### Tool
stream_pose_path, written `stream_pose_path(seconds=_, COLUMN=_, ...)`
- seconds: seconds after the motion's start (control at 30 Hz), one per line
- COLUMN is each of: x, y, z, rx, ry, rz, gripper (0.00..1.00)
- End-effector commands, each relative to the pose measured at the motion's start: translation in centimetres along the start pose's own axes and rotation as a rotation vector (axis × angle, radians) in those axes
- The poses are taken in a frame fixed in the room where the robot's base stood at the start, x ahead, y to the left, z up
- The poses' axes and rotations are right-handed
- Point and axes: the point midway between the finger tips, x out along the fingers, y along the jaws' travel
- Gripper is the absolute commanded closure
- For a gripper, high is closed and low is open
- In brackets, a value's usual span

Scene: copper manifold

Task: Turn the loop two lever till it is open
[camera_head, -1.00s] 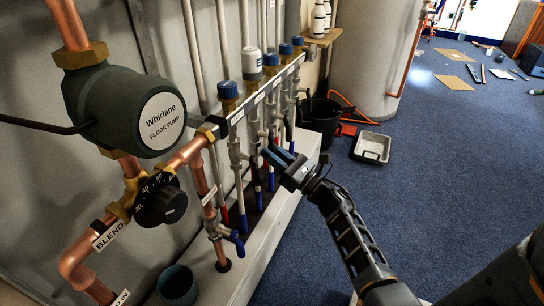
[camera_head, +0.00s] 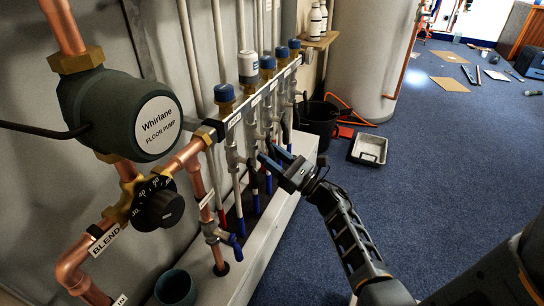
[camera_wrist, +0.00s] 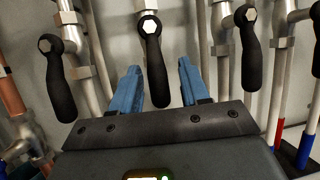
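The manifold (camera_head: 237,117) carries a row of vertical pipes with blue-capped tops and black levers. In the wrist view a black lever (camera_wrist: 154,62) with a pale hex bolt hangs downward between the two blue fingers of my gripper (camera_wrist: 157,80). The fingers are apart, with visible gaps on both sides of this lever; contact is not visible. Other black levers hang to the left (camera_wrist: 61,85) and right (camera_wrist: 250,52). In the head view my gripper (camera_head: 272,154) is at the front of the pipe row. I cannot read which lever is loop two.
The Whirlane pump (camera_head: 120,112) and black blend dial (camera_head: 160,206) are at the left on copper pipes. A pale ledge (camera_head: 262,232) runs below the manifold. A black bucket (camera_head: 318,120) and a grey tray (camera_head: 369,149) stand beyond.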

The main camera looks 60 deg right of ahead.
Motion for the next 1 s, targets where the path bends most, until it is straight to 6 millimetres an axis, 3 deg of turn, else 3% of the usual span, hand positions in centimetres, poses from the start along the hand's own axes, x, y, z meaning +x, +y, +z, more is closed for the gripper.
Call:
stream_pose_path(seconds=0.27, x=-0.2, y=0.0, z=0.1, rx=0.001, ry=-0.001, rz=0.001, gripper=0.55)
stream_pose_path(seconds=0.7, x=-6.5, y=0.0, z=0.0, rx=0.001, ry=0.0, rz=-0.002, gripper=0.55)
stream_pose_path(seconds=1.0, x=-7.8, y=0.0, z=0.0, rx=0.001, ry=-0.001, rz=0.0, gripper=0.55)
